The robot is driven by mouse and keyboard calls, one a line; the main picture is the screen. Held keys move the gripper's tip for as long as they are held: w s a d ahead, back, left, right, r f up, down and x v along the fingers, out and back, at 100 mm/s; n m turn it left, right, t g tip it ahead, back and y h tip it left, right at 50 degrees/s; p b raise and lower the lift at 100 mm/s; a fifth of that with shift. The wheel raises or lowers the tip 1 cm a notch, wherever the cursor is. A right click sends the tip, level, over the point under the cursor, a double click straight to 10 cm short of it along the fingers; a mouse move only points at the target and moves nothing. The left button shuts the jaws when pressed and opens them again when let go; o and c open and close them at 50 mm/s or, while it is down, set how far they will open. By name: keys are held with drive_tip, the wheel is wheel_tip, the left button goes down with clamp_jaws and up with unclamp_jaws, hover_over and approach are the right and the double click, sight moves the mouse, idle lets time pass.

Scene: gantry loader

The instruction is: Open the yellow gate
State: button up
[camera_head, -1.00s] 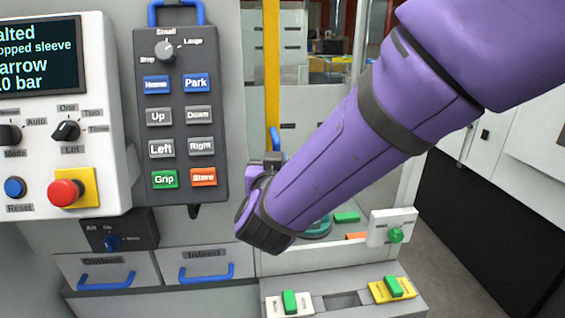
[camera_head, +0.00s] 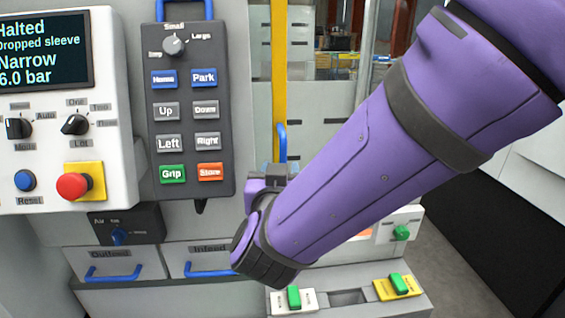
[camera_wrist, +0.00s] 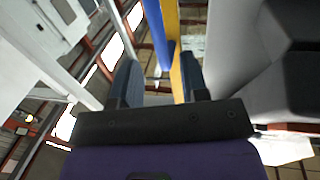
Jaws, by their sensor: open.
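The yellow gate shows as an upright yellow edge (camera_head: 279,75) right of the control panel in the head view. Its blue handle (camera_head: 282,142) is upright, just above my wrist. In the wrist view the yellow edge (camera_wrist: 173,30) and blue handle (camera_wrist: 155,30) run down from the top. My gripper (camera_wrist: 158,75) is open, with one dark finger on each side of the handle's line of sight. I cannot tell whether the handle is inside the jaws or still beyond them. In the head view my wrist hides most of the gripper.
A dark pendant (camera_head: 190,120) with a blue top handle hangs just left of the gate. A white control panel (camera_head: 60,150) with a red button is farther left. Two drawers with blue handles and a ledge (camera_head: 345,300) with green switches lie below.

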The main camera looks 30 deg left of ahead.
drive_tip(key=v, duration=0.4)
drive_tip(key=shift+s+d, duration=0.1)
drive_tip(key=shift+s, duration=0.25)
drive_tip(key=shift+w+d+f+n+g+y, duration=0.8)
drive_tip(key=shift+w+d+n+g+y, duration=0.45)
drive_tip(key=shift+d+n+g+y, duration=1.25)
drive_tip(key=shift+m+t+y, duration=0.3)
drive_tip(key=shift+t+y, duration=0.1)
drive_tip(key=shift+t, duration=0.2)
drive_tip(key=x, duration=1.1)
drive_tip(key=shift+s+a, duration=0.1)
drive_tip(key=shift+a, duration=0.6)
drive_tip(key=shift+c, duration=0.5)
clamp_jaws()
